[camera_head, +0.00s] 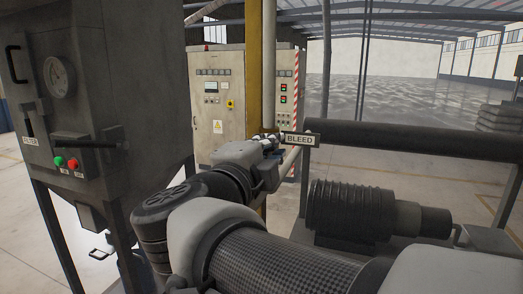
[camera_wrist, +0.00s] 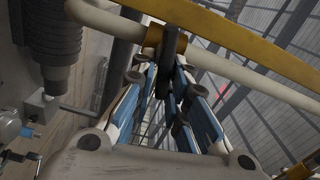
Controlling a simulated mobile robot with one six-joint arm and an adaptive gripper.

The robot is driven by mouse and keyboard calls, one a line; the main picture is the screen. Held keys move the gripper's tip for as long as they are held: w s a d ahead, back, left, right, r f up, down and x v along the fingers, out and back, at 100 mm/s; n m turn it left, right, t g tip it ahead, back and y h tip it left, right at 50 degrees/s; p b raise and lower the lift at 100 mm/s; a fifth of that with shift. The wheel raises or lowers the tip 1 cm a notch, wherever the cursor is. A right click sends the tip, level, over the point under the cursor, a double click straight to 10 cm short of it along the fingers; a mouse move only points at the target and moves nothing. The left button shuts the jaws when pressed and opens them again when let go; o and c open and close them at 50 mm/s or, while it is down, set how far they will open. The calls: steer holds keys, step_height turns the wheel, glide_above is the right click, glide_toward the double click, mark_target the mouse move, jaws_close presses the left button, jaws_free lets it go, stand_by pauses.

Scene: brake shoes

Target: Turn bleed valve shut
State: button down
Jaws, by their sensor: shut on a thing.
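The bleed valve shows in the wrist view as a brass-coloured body (camera_wrist: 153,37) on a cream pipe, with a dark lever (camera_wrist: 167,72) extending from it between my fingers. My gripper (camera_wrist: 165,88) is shut on this lever, with blue-sided fingers on either side of it. In the head view my gripper (camera_head: 270,143) is beside the BLEED sign (camera_head: 300,139), at the pipe. There my wrist and gripper hide most of the valve, and the lever cannot be made out.
A yellow column (camera_head: 254,80) and a cream vertical pipe (camera_head: 269,70) stand just behind my gripper. A dark horizontal pipe (camera_head: 420,139) runs right, above a ribbed motor (camera_head: 348,208). A grey filter cabinet (camera_head: 115,90) stands left. An electrical cabinet (camera_head: 218,95) stands behind.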

steer(key=shift+f+m+b, duration=0.15)
steer(key=shift+m+b, duration=0.6)
steer(key=shift+m, duration=0.15)
stand_by(3.4)
stand_by(0.5)
steer(key=c, duration=1.7)
jaws_free()
steer(key=v, duration=1.2)
